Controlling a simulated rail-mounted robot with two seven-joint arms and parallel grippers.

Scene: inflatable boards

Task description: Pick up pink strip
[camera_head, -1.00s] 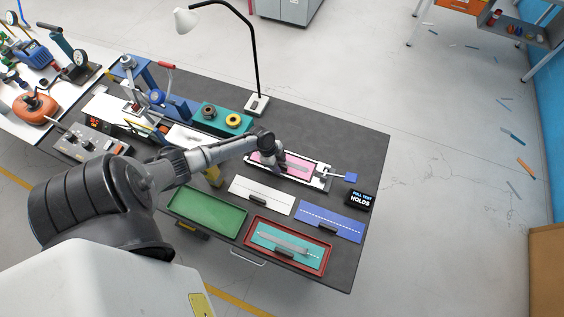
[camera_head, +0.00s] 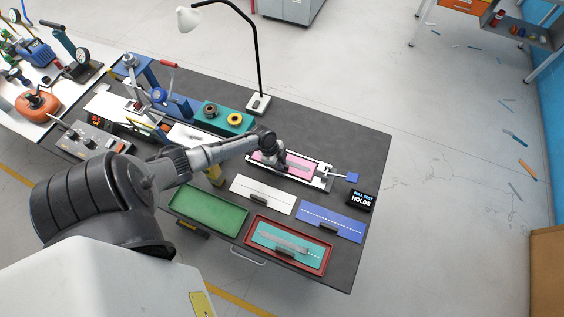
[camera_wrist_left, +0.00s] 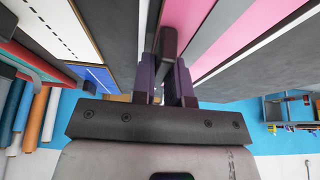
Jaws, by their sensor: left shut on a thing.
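The pink strip (camera_head: 301,163) lies in a white-edged fixture at the back right of the dark bench, with a grey band along its middle. It also shows large in the left wrist view (camera_wrist_left: 236,35). My left gripper (camera_head: 280,167) is over the strip's left part. In the left wrist view its fingers (camera_wrist_left: 170,78) are shut on a dark grip (camera_wrist_left: 169,45) at the strip. The gripper hides part of the strip in the head view. I cannot tell any gap under the strip. My right gripper is not in view.
In front lie a white strip (camera_head: 245,188), a blue strip (camera_head: 340,219), an empty green tray (camera_head: 207,211) and a red tray (camera_head: 310,268) holding a teal strip. A "HOLDS" display (camera_head: 360,199) stands right. A lamp (camera_head: 258,60) rises behind.

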